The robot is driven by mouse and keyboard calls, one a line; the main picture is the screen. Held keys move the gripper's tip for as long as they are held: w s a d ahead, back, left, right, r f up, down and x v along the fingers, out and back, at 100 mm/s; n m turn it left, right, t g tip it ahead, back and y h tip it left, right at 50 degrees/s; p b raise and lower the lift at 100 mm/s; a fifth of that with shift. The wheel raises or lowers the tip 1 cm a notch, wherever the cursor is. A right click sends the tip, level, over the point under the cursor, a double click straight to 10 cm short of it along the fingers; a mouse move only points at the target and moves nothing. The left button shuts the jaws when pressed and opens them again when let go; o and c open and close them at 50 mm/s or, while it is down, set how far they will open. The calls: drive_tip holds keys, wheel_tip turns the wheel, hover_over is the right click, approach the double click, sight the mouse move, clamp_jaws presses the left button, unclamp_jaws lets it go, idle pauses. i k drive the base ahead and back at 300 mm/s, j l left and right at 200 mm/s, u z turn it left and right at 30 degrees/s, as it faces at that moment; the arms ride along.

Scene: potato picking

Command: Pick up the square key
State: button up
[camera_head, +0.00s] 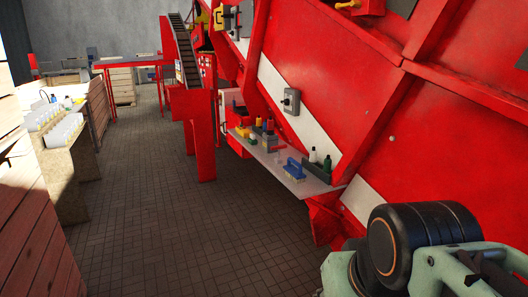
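I cannot make out a square key in this view. Small items are on a grey shelf (322,188) fixed to the red machine, and some are too small to tell apart. A blue brush-like thing (294,165) with a pale underside lies near the shelf's front. A part of my arm with a black round joint and pale green links fills the lower right corner, apart from the shelf. My gripper's fingers are not in view.
A large red machine (335,75) fills the right side, with a grey switch box (291,102). Dark bottles (327,164) stand on the shelf. At left, a bench (75,158) holds several white containers (61,131), beside wooden crates (30,225). The tiled floor (150,215) between is clear.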

sight(278, 160)
drive_tip(key=i+j+z, duration=0.4)
drive_tip(key=i+j, duration=0.25)
drive_tip(key=i, duration=0.35)
drive_tip(key=i+j+z, duration=0.35)
drive_tip(key=i+j, duration=0.6)
